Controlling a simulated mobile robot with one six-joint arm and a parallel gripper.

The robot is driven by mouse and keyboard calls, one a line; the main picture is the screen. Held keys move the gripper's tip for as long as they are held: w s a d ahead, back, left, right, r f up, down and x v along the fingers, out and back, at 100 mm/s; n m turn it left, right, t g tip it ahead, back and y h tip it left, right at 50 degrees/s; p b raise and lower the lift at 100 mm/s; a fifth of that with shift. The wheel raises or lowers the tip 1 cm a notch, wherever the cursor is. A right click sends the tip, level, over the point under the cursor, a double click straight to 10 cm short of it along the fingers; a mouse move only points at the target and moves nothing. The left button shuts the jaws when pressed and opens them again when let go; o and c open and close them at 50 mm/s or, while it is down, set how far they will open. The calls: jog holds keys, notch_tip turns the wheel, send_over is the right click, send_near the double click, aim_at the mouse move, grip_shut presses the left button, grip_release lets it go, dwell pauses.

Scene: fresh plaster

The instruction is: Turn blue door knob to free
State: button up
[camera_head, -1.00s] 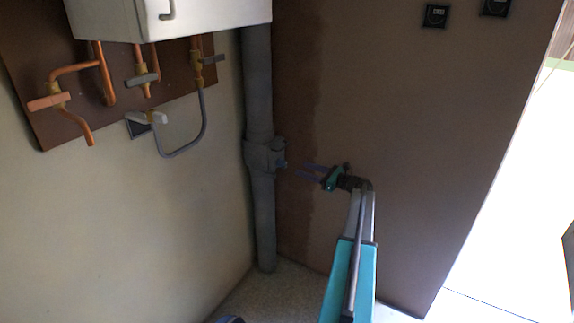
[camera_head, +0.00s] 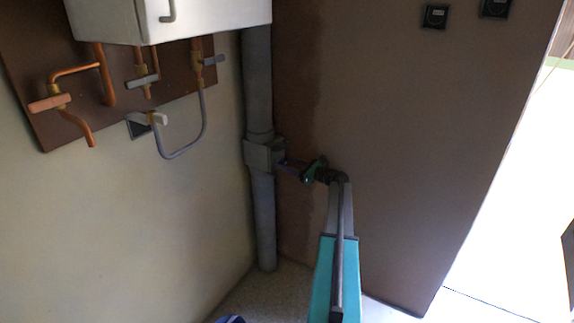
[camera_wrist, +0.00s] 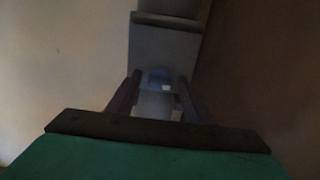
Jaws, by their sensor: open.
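The blue knob (camera_wrist: 157,76) sits on the face of the grey box fitting (camera_head: 262,155) on the vertical pipe. In the wrist view it lies between the tips of my gripper's two dark fingers. My gripper (camera_wrist: 158,90) is open, with one finger on each side of the knob. I cannot tell whether either finger touches it. In the head view my gripper (camera_head: 284,162) reaches from the right up to the fitting, and its fingers largely hide the knob. A small pale patch shows beside the knob in the wrist view.
The grey vertical pipe (camera_head: 258,90) runs down the room corner. A white cabinet (camera_head: 190,18) and copper pipes with valves (camera_head: 78,72) are on the left wall. Dark sockets (camera_head: 435,16) are high on the brown wall (camera_head: 420,130). Open floor shows at the right.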

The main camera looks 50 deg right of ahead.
jog(key=c, duration=1)
jog(key=shift+o, duration=0.2)
jog(key=shift+f+n+b, duration=0.1)
jog(key=shift+n+b, duration=0.2)
jog(key=shift+b, duration=0.1)
jog(key=n+b, duration=1.6)
jog(key=n, duration=0.1)
jog(key=shift+a+f, duration=0.2)
jog(key=shift+f, duration=0.05)
jog(key=shift+n, duration=0.3)
